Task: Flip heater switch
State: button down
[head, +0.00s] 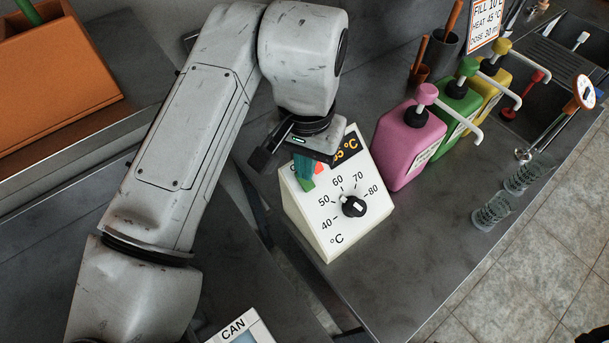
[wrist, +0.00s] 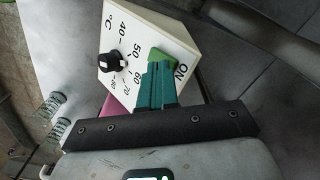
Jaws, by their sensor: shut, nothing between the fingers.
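The white heater box (head: 330,222) stands on the grey counter, with a black dial (head: 353,206) on its sloped face. Its heater switch (wrist: 163,56) shows as a green piece next to the printed ON in the wrist view. In the head view my gripper (head: 304,172) partly covers the orange-digit display (head: 345,147).
Pink (head: 409,145), green (head: 458,105) and yellow (head: 492,84) pump bottles stand right of the box. Clear glasses (head: 492,211) stand near the counter's edge. An orange planter (head: 55,75) is at upper left and a CAN-labelled box (head: 240,328) at the bottom.

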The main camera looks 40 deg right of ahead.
jog(key=shift+f, duration=0.45)
dwell(0.3)
notch_tip(320, 180, up, 7)
jog(key=p, duration=0.5)
jog(key=shift+p, duration=0.4)
dwell(0.4)
